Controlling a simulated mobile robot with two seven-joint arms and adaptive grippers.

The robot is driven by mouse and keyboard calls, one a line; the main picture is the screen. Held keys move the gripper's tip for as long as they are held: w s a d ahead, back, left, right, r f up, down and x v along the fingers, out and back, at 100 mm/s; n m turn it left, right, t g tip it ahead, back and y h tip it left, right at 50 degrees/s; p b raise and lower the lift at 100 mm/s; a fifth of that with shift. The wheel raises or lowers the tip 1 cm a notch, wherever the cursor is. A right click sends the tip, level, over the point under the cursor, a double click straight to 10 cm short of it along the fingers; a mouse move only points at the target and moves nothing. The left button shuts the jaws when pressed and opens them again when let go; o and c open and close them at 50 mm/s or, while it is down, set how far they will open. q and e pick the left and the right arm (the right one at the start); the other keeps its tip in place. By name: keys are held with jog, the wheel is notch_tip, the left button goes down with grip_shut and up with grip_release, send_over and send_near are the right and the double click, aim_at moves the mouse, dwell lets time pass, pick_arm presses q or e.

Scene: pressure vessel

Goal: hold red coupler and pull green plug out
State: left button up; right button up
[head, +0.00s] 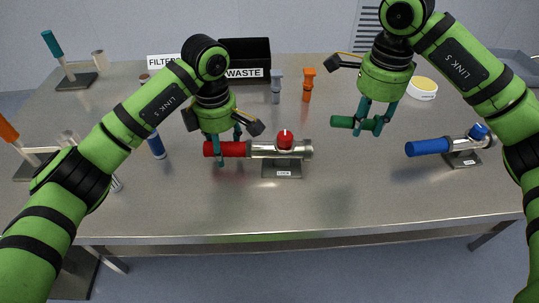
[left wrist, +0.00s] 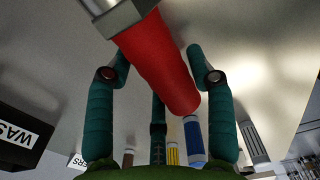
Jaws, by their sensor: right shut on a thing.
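The red coupler (head: 226,149) sits on the left end of a metal pipe fitting (head: 265,149) with a red knob, on a small stand. My left gripper (head: 229,148) is over the red coupler, its fingers spread on both sides. In the left wrist view, the red coupler (left wrist: 165,65) lies between the open fingers (left wrist: 160,75), with a gap at the right finger. My right gripper (head: 376,122) is shut on the green plug (head: 350,122), which is held above the table, clear of the fitting, to its upper right.
A blue coupler on a second fitting (head: 463,147) stands at the right. Grey (head: 277,87) and orange (head: 308,85) parts stand at the back, near the black waste bin (head: 248,55). A blue cylinder (head: 156,146) is left of my left gripper. The front middle of the table is clear.

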pick_arm(q)
jog(key=shift+o, duration=0.5)
notch_tip(320, 180, up, 12)
dwell(0.3)
jog(key=shift+f, duration=0.1)
